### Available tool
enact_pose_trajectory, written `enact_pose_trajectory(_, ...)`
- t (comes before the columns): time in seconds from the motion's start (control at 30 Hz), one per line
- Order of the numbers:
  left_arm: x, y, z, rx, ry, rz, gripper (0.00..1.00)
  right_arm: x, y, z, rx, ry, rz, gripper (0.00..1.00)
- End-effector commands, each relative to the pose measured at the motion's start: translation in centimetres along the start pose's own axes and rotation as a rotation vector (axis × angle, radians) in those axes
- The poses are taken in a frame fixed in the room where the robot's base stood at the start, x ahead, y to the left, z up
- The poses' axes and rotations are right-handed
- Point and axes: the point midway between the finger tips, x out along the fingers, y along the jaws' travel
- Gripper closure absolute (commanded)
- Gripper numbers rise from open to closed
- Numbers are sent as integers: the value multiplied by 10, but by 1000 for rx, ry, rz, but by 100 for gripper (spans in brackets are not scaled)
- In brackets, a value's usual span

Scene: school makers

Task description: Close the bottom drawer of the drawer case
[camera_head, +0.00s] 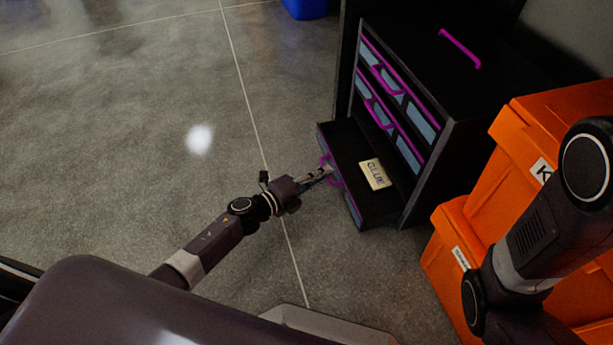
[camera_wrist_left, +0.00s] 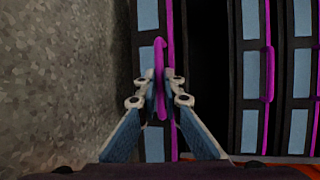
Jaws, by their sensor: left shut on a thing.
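The black drawer case (camera_head: 437,150) with magenta trim stands on the floor right of centre in the head view. Its bottom drawer (camera_head: 372,211) is pulled out toward the left, with a pale labelled box (camera_head: 375,174) lying inside. The drawers above it look closed. My left gripper (camera_head: 324,173) is at the bottom drawer's front. In the left wrist view its fingers (camera_wrist_left: 160,88) are shut on the magenta handle (camera_wrist_left: 160,60), one on each side. A dark gap shows between this drawer front and the case. My right gripper is not in view; only my right arm shows.
Orange crates (camera_head: 458,262) are stacked right of the case, close to my right arm. A blue bin (camera_head: 305,8) stands at the top edge. The grey floor (camera_head: 120,130) left of the drawer is clear.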

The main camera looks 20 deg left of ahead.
Motion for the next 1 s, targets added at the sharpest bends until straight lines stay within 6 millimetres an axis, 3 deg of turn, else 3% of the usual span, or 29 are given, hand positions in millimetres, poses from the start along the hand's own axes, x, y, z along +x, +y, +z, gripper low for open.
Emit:
enact_pose_trajectory(0.2, 51, -12, -21, 0, 1, -3, 100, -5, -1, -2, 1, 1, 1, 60)
enact_pose_trajectory(0.4, 83, -19, -35, -1, 1, -2, 100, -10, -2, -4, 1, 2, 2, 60)
enact_pose_trajectory(0.7, 105, -25, -44, 0, 1, -1, 100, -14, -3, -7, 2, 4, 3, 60)
enact_pose_trajectory(1.0, 108, -26, -45, 0, -1, -1, 100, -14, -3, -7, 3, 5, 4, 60)
